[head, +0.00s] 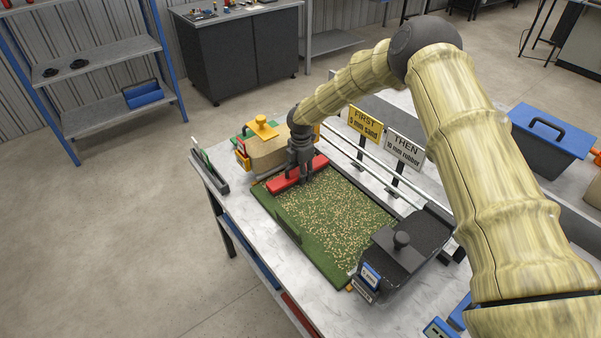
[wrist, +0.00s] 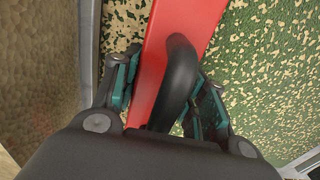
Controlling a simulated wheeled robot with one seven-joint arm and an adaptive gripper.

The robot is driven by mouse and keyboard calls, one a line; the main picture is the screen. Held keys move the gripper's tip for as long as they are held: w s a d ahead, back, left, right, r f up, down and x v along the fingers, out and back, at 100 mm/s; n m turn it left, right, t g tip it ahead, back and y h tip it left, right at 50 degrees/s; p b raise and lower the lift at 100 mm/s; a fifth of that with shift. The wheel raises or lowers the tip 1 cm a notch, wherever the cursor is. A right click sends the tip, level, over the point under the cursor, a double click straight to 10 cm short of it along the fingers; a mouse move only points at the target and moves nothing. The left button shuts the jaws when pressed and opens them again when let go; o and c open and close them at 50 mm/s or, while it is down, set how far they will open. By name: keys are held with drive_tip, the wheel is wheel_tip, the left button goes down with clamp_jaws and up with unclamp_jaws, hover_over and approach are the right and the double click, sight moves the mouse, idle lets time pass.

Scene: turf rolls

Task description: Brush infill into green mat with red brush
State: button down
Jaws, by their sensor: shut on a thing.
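The green mat (head: 345,222) lies on the table, with tan granules scattered over much of its surface. The red brush (head: 298,174) rests across the far end of the mat. My gripper (head: 300,172) is at the brush from above. In the wrist view my gripper (wrist: 163,100) is shut on the brush's black handle (wrist: 181,70), with a finger on each side. The brush's red body (wrist: 204,20) runs over the speckled mat (wrist: 275,70). Its underside is hidden, so I cannot tell how firmly it touches the mat.
A tan box with a yellow knob (head: 262,128) stands beyond the mat. A black box with a knob (head: 402,240) stands at the near right. Signs reading "FIRST 5 mm sand" (head: 364,124) and "THEN 10 mm rubber" (head: 404,149) stand along the right side, by rails.

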sight(364, 237)
drive_tip(key=shift+s+d+p, duration=0.3)
drive_tip(key=shift+s+d, duration=0.3)
drive_tip(key=shift+s, duration=0.25)
drive_tip(key=shift+s+d+p, duration=0.35)
drive_tip(key=shift+s+d, duration=0.2)
drive_tip(key=shift+s, duration=0.35)
drive_tip(key=shift+s+d+p, duration=0.3)
drive_tip(key=shift+s+d, duration=0.3)
drive_tip(key=shift+s, duration=0.25)
drive_tip(key=shift+w+a+f+b, duration=0.1)
drive_tip(key=shift+w+a+b, duration=0.3)
drive_tip(key=shift+w, duration=0.2)
drive_tip(key=shift+w+a+f+b, duration=0.1)
drive_tip(key=shift+w+a+b, duration=0.3)
drive_tip(key=shift+w, duration=0.2)
drive_tip(key=shift+w+a+r+b, duration=0.1)
drive_tip(key=shift+w+a+b, duration=0.35)
drive_tip(key=shift+w, duration=0.3)
drive_tip(key=shift+w+a+r+b, duration=0.1)
drive_tip(key=shift+w+a+b, duration=0.2)
drive_tip(key=shift+w+a, duration=0.35)
drive_tip(key=shift+d, duration=0.2)
